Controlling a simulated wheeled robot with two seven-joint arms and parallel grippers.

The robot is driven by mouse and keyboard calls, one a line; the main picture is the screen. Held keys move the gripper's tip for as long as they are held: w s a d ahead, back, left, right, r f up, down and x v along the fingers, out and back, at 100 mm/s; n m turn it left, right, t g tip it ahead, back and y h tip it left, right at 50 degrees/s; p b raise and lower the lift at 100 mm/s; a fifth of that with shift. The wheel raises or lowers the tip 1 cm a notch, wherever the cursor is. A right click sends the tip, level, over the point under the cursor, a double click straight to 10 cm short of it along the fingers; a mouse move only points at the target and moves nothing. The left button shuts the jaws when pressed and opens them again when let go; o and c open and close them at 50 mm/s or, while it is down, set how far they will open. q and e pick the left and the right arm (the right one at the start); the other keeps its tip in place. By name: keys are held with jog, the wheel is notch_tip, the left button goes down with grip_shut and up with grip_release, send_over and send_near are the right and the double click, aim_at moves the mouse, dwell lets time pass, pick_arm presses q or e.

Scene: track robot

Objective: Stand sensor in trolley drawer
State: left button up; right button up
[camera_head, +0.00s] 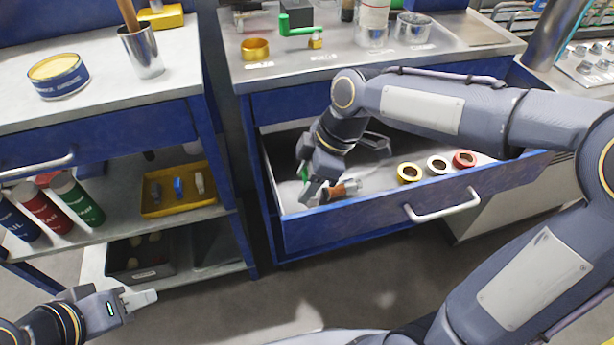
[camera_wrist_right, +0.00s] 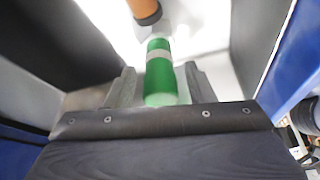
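The trolley drawer (camera_head: 380,212) is pulled open, with a blue front and a light inside. My right gripper (camera_head: 312,190) points down inside its left part. In the right wrist view, a green cylinder with a pale band (camera_wrist_right: 160,72), which may be the sensor, lies between the two fingers of my right gripper (camera_wrist_right: 160,90). Narrow gaps seem to show on both sides of it; the picture is blurred. In the head view the gripper mostly hides it. An orange piece with a dark end (camera_head: 346,188) lies beside the gripper. My left gripper (camera_head: 148,298) is low at the left, apart from everything.
The drawer handle (camera_head: 443,206) sticks out in front. The trolley top (camera_head: 350,62) holds tins, bottles and a green-handled tool. A shelf with a yellow tray (camera_head: 178,190) stands at the left.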

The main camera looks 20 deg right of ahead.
jog(key=shift+r, duration=0.35)
jog(key=p+v, duration=0.4)
jog(key=v, duration=0.7)
jog(key=shift+d+r, duration=0.3)
jog(key=shift+s, duration=0.1)
